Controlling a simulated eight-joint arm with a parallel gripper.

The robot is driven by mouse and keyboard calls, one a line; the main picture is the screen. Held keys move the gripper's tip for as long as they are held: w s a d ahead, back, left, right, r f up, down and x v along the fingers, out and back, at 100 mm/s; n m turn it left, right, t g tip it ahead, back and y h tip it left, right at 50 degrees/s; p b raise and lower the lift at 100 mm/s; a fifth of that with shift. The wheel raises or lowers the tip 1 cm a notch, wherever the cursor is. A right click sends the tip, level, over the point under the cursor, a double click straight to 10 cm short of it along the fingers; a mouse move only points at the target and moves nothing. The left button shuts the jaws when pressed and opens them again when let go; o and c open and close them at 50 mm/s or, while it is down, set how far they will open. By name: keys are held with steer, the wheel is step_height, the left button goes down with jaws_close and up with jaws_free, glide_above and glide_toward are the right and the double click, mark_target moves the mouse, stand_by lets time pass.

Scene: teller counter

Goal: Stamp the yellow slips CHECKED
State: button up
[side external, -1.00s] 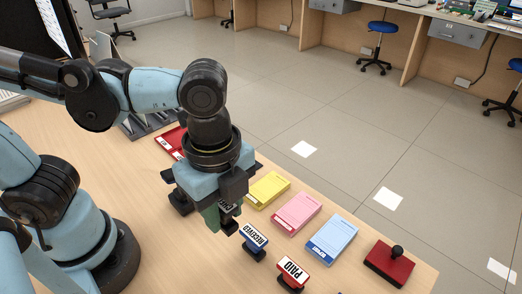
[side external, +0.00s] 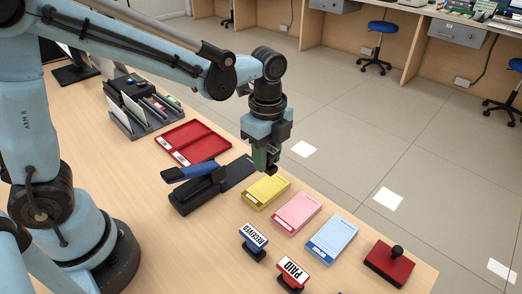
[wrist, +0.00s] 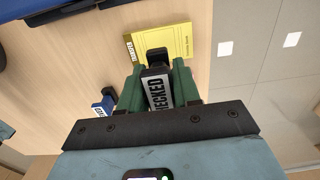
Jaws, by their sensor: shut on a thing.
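My gripper (side external: 266,164) is above and behind the yellow slips (side external: 267,191), near the counter's far edge. In the wrist view, my gripper (wrist: 157,88) has its green fingers shut on the CHECKED stamp (wrist: 159,92), with its lettered face visible between them. The held stamp is small and dark in the side view. The yellow slips (wrist: 172,44) lie as a pad beyond the fingertips in the wrist view, apart from the stamp.
A pink pad (side external: 296,213) and blue pad (side external: 331,238) lie to the right, then a red box with a black knob (side external: 388,262). RECEIVED (side external: 253,241) and PAID (side external: 291,273) stamps stand in front. A stapler-like tool (side external: 200,190) and red tray (side external: 185,138) are left.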

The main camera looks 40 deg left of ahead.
steer(key=shift+f, duration=2.3)
steer(key=shift+f, duration=0.6)
stand_by(0.4)
steer(key=shift+r, duration=0.15)
steer(key=shift+r, duration=2.9)
